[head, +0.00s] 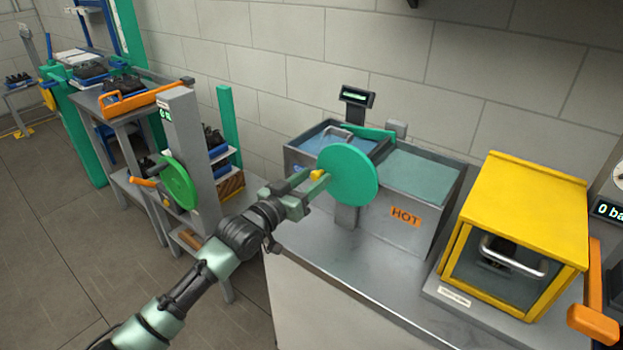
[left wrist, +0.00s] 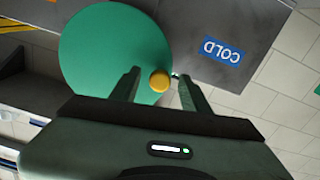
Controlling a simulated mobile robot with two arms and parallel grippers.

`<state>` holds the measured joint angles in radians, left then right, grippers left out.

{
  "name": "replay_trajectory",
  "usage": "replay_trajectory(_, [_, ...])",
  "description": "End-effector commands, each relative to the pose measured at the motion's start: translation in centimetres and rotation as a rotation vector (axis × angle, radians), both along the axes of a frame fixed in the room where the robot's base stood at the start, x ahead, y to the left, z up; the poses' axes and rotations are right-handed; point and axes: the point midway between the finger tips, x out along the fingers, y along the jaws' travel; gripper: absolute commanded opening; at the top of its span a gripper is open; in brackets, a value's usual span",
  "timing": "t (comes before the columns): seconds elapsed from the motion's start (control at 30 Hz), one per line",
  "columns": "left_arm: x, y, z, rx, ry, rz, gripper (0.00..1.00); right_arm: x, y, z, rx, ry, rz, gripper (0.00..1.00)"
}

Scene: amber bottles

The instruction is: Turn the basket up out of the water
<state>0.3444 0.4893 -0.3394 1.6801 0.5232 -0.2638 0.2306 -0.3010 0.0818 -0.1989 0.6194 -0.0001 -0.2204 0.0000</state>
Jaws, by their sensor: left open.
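A green disc-shaped wheel (head: 348,175) stands on the front of a two-part metal water bath. It also fills the upper left of the left wrist view (left wrist: 105,50). A small yellow knob (left wrist: 160,81) sits near its rim; the knob also shows in the head view (head: 316,174). My left gripper (head: 308,186) is open, its fingers on either side of the knob. I cannot tell whether they touch it. A wire handle (head: 338,133) shows in the left, blue-water tank (head: 300,152); the basket itself is mostly hidden. My right gripper is not in view.
The right tank (head: 420,178) is marked HOT; a COLD label (left wrist: 222,50) shows in the left wrist view. A yellow-framed box (head: 520,220) stands to the right on the counter. A bench with a green wheel (head: 178,184) stands to the left.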

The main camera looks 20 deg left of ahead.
Motion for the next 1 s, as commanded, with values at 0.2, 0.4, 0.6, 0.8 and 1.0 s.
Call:
replay_trajectory(0.2, [-0.03, 0.01, -0.02, 0.000, 0.000, 0.000, 0.16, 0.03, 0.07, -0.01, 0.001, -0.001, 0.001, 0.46])
replay_trajectory(0.4, [-0.04, 0.01, -0.02, 0.000, 0.000, 0.000, 0.00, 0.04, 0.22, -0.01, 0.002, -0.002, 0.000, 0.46])
replay_trajectory(0.6, [-0.05, 0.01, -0.03, 0.001, 0.001, 0.000, 0.00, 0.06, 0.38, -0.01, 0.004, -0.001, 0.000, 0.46])
replay_trajectory(0.8, [-0.06, 0.02, -0.04, 0.001, 0.001, 0.000, 0.00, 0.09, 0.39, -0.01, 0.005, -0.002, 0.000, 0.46])
replay_trajectory(1.0, [-0.06, 0.02, -0.05, 0.001, 0.001, 0.000, 0.00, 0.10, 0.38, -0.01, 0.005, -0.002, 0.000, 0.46])
